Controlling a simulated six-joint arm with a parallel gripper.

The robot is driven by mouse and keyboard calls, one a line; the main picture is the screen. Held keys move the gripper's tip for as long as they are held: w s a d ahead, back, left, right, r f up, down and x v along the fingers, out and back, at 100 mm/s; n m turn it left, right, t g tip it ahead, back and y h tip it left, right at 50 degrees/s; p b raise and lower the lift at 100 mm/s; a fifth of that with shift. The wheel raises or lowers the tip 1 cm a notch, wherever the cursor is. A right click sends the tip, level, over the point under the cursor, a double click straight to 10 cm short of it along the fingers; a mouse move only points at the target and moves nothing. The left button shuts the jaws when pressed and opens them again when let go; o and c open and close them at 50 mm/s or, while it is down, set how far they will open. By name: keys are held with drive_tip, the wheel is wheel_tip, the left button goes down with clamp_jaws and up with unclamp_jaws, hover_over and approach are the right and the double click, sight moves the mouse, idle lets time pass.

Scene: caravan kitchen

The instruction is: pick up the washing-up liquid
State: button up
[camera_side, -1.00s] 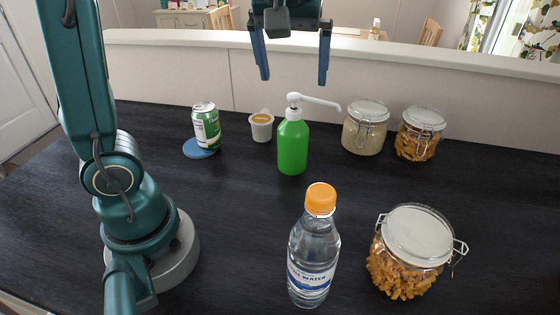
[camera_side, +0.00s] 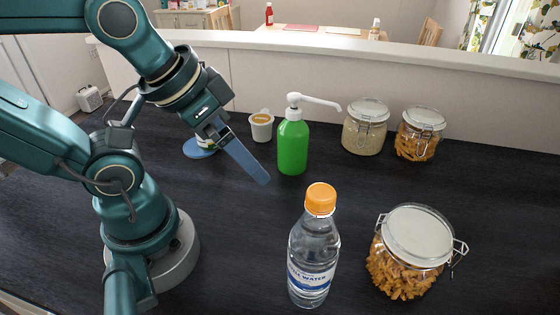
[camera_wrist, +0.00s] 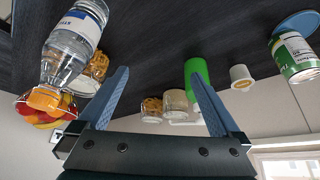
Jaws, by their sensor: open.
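The washing-up liquid is a green bottle with a white pump top (camera_side: 292,147), upright on the dark worktop, its long nozzle pointing right. It also shows in the wrist view (camera_wrist: 194,68), partly behind the right-hand finger. My gripper (camera_side: 264,180) is tilted down to the left of the bottle in the side view, empty and apart from it. There its fingers overlap, so only one shows clearly. In the wrist view my gripper (camera_wrist: 158,76) has its fingers wide apart with nothing held between them.
A water bottle (camera_side: 313,258) and a pretzel jar (camera_side: 408,248) stand in front. Two lidded jars (camera_side: 365,130) (camera_side: 418,138) are back right. A small cup (camera_side: 262,129) stands behind left. My arm mostly hides a green can (camera_wrist: 295,56) on a blue coaster (camera_side: 195,150). The wrist view shows fruit (camera_wrist: 38,112).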

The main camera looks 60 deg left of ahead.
idle(0.6)
drive_tip(key=m+y, duration=1)
drive_tip(key=m, duration=1.3)
approach(292, 139)
drive_tip(key=shift+t, duration=0.4)
drive_tip(key=x, duration=0.2)
drive_tip(key=f+x, duration=0.1)
drive_tip(key=x, duration=0.5)
drive_tip(key=shift+s+d+f, duration=0.15)
drive_tip(key=shift+s+d, duration=0.1)
drive_tip(key=shift+d, duration=0.05)
drive_tip(key=a+m, duration=0.1)
drive_tip(key=w+a+t, duration=0.1)
drive_tip(key=shift+w+a+f+m+y, duration=0.1)
drive_tip(key=shift+w+a+m+y, duration=0.05)
drive_tip(key=shift+a+m+y, duration=0.2)
drive_tip(key=shift+w+a+m+t, duration=0.3)
drive_tip(key=shift+m, duration=0.05)
drive_tip(key=shift+x, duration=2.65)
